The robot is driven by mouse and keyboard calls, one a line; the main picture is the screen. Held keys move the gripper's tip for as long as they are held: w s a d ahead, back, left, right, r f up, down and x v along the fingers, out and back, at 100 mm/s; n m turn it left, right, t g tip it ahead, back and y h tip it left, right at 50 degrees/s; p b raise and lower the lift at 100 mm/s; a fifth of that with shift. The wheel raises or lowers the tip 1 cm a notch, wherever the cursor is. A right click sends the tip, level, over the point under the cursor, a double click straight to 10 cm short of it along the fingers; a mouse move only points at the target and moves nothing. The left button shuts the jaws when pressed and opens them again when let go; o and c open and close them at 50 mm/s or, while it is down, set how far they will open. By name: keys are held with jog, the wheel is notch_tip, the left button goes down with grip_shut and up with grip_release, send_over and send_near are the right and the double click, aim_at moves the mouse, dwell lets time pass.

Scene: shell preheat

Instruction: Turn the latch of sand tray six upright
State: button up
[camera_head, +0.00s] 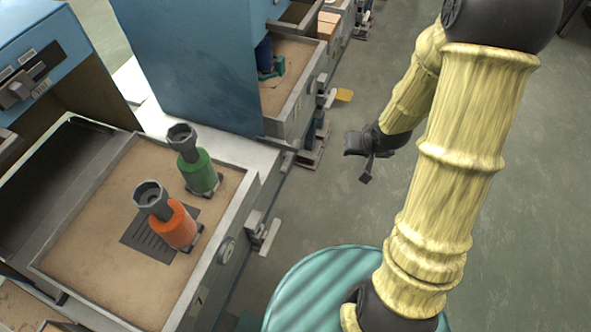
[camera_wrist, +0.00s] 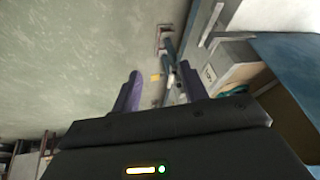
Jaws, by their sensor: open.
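Several sand trays stand in a row of blue cabinets in the head view; I cannot read which one is six. The near tray (camera_head: 100,297) has a round knob (camera_head: 226,250) and a pale latch piece (camera_head: 263,232) on its front. The tray beyond it (camera_head: 285,122) has pale latch pieces (camera_head: 326,90) and a yellow tab (camera_head: 343,95) sticking out. Which way each latch lies is too small to tell. My gripper (camera_head: 360,163) is open and empty over the aisle, right of the trays and apart from them. In the wrist view its fingers (camera_wrist: 159,88) are apart, with a yellow tab (camera_wrist: 155,77) beyond.
An orange object (camera_head: 176,226) and a green object (camera_head: 199,172) with grey funnel-like tops stand in the near tray. A blue and teal object (camera_head: 270,66) sits in the second tray. Pale blocks (camera_head: 328,22) lie farther back. The aisle floor (camera_head: 330,215) is clear.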

aim_at(289, 156)
jog(key=w+a+f+m+t+y+b, duration=0.2)
jog(key=f+m+t+y+b, duration=0.2)
jog(key=f+b, duration=0.5)
jog(key=w+a+f+m+t+y+b, duration=0.2)
jog(key=f+y+b, duration=0.5)
jog(key=f, duration=0.9)
jog(key=m+t+b, duration=0.1)
jog(key=t+b, duration=0.1)
jog(key=b, duration=0.1)
jog(key=shift+f+m+y, duration=0.35)
jog(key=shift+m+y, duration=0.05)
jog(key=shift+a, duration=0.2)
jog(key=b+x, duration=0.3)
jog(key=x, duration=1.4)
jog(key=shift+w+f, duration=0.1)
jog(key=shift+w, duration=0.05)
